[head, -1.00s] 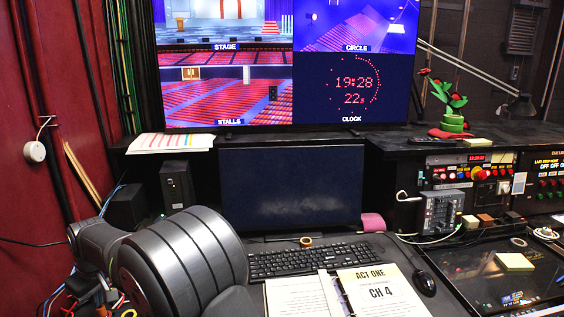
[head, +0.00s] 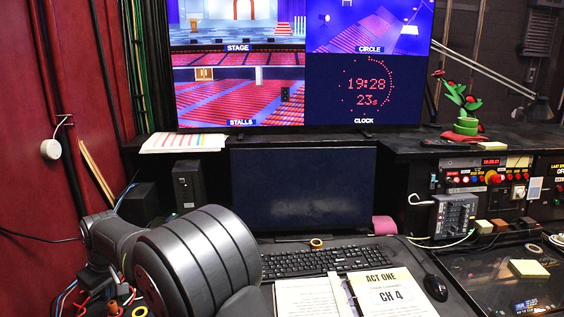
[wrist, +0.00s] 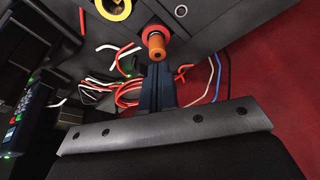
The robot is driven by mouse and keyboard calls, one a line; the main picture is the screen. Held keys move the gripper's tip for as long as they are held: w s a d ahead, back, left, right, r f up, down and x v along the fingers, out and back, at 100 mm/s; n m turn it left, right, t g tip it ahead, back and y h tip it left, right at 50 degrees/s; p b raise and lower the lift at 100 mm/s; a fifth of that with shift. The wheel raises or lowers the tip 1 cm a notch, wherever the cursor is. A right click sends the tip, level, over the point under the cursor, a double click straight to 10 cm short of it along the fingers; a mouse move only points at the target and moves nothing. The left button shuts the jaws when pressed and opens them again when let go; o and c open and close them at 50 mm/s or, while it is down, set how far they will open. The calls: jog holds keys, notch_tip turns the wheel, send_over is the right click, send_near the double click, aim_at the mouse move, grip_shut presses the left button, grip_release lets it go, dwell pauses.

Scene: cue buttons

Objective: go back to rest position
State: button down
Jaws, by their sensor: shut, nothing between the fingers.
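My gripper (wrist: 157,72) shows in the wrist view as two dark fingers pressed together, shut and empty. An orange cylinder with a red collar (wrist: 155,42) stands just beyond the fingertips; I cannot tell whether they touch. In the head view only the grey links of my arm show at the lower left, and the gripper is out of sight. The console with coloured buttons (head: 486,177) is at the right of the head view, well apart from my arm. A small box with switches (head: 454,216) stands in front of it.
Loose cables (wrist: 130,90) lie around the fingers in the wrist view, by a red wall (wrist: 265,70). On the desk are a keyboard (head: 310,262), an open binder (head: 385,295), a mouse (head: 435,288) and a dark monitor (head: 300,190).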

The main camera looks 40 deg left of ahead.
notch_tip(320, 180, up, 8)
jog(key=w+d+r+m+t, duration=0.1)
jog(key=w+d, duration=0.4)
jog(key=w, duration=0.6)
jog(key=w+d+r+m+t, duration=0.1)
jog(key=w+d+r, duration=0.3)
jog(key=w, duration=0.8)
jog(key=w+d+r+m+t, duration=0.1)
jog(key=w+d+r+m, duration=0.2)
jog(key=w, duration=0.9)
jog(key=d, duration=0.2)
jog(key=shift+w+d+m+t+y, duration=0.15)
jog(key=shift+d+m+t+y, duration=0.15)
jog(key=shift+y, duration=0.1)
jog(key=shift+r, duration=0.1)
